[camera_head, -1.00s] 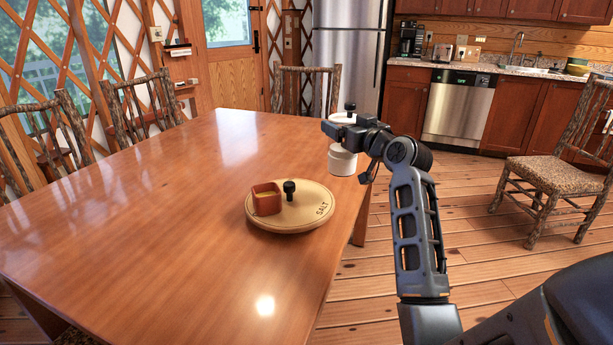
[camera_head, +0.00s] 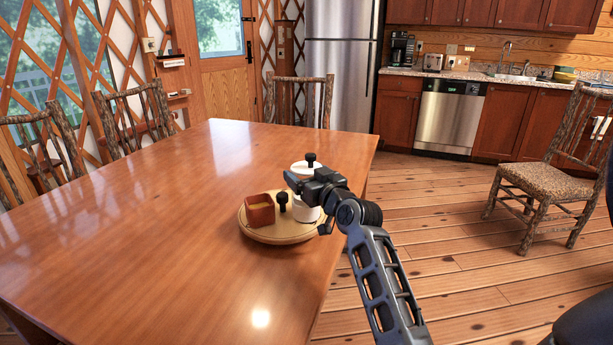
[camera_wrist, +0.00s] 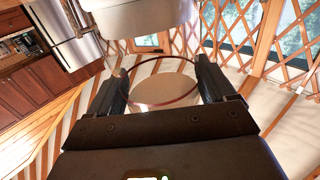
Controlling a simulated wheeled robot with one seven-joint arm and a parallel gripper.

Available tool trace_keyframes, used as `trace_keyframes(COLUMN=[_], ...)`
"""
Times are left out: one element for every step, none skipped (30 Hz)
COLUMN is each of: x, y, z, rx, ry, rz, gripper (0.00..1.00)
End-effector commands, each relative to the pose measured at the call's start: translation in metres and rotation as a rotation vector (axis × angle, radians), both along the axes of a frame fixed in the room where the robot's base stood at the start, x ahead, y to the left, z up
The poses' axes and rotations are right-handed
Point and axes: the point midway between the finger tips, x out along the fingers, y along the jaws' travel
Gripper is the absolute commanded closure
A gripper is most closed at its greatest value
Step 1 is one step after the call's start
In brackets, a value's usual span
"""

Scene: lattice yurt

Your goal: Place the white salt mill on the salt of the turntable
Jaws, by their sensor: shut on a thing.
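The white salt mill (camera_head: 308,211) has a pale top with a black knob and stands upright at the right side of the turntable (camera_head: 272,238). My gripper (camera_head: 296,181) is shut on its middle and hides part of it. I cannot tell whether its base touches the turntable or hangs just above. The SALT lettering is hidden behind the mill and gripper. In the wrist view, a white rounded part of the mill (camera_wrist: 145,17) shows at the top, above the gripper's fingers (camera_wrist: 165,85).
On the turntable, a reddish-brown square pot (camera_head: 260,211) and a small black knob (camera_head: 282,201) sit left of the mill. The wooden table (camera_head: 150,225) is otherwise clear. Rustic chairs stand around it, and one chair (camera_head: 545,180) is at the right.

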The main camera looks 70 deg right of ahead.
Motion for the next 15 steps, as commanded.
trace_keyframes(x=[0.0002,0.0002,0.0002,0.0002,0.0002,0.0002,0.0002,0.0002,0.0002,0.0002,0.0001,0.0001,0.0001,0.0001,0.0001], y=[-0.0001,-0.0001,0.0000,-0.0001,-0.0001,0.0000,0.0000,0.0000,-0.0001,-0.0001,0.0000,0.0000,-0.0001,0.0000,0.0000], z=[0.0025,0.0028,0.0029,0.0029,0.0028,0.0023,0.0014,0.0003,-0.0010,-0.0018,-0.0020,-0.0018,-0.0018,-0.0019,-0.0018], rx=[-0.003,-0.003,-0.003,-0.003,-0.003,-0.003,-0.003,-0.003,-0.003,-0.003,-0.001,-0.001,0.000,0.000,0.000], ry=[-0.004,-0.004,-0.004,-0.004,-0.004,-0.004,-0.004,-0.004,-0.004,-0.004,-0.001,-0.001,0.000,0.000,0.000], rz=[0.000,0.000,0.000,0.000,0.000,0.000,0.000,0.000,0.000,0.000,0.000,0.000,0.000,0.000,0.000], gripper=[1.00,1.00,1.00,1.00,1.00,1.00,1.00,1.00,1.00,1.00,0.14,0.10,0.07,0.04,0.01])
